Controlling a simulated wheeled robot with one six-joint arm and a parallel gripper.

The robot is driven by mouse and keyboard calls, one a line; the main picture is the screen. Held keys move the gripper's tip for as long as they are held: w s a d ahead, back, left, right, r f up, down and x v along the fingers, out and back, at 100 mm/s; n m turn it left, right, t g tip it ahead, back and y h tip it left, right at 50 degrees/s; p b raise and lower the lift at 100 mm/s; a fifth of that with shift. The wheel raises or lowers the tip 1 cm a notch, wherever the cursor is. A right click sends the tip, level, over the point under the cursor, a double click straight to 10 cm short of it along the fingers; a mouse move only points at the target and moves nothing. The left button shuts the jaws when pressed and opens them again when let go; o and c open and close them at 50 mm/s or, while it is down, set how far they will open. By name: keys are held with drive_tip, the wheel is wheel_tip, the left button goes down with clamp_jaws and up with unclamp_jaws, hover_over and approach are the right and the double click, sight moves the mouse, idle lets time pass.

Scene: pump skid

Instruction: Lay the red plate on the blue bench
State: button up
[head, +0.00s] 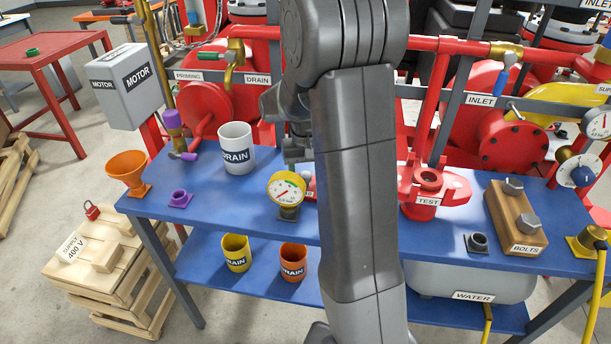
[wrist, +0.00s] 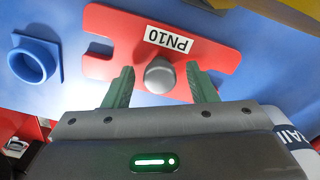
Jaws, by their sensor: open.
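The red plate (wrist: 115,62) has a white PN10 label and a grey knob (wrist: 160,75). In the wrist view it lies flat against the blue bench (wrist: 62,95); I cannot tell for sure that it touches. In the head view only a small red part of the plate (head: 311,187) shows beside my arm, over the blue bench top (head: 235,195). My gripper (wrist: 162,88) is open, its green fingers on either side of the knob and apart from it. In the head view my arm hides most of the gripper and plate.
A yellow gauge (head: 286,190) stands left of the plate, and a white DRAIN mug (head: 236,147) behind it. A blue socket (wrist: 34,60) is beside the plate in the wrist view. A red TEST flange (head: 428,190) and a BOLTS block (head: 515,216) stand to the right.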

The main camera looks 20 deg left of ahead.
sight(306, 175)
wheel_tip(306, 175, up, 11)
drive_tip(key=shift+r+p, duration=0.2)
drive_tip(key=shift+p, duration=0.15)
drive_tip(key=shift+f, duration=0.15)
drive_tip(key=shift+f+b, duration=0.3)
drive_tip(key=shift+f, duration=3.8)
drive_tip(key=shift+f, duration=0.1)
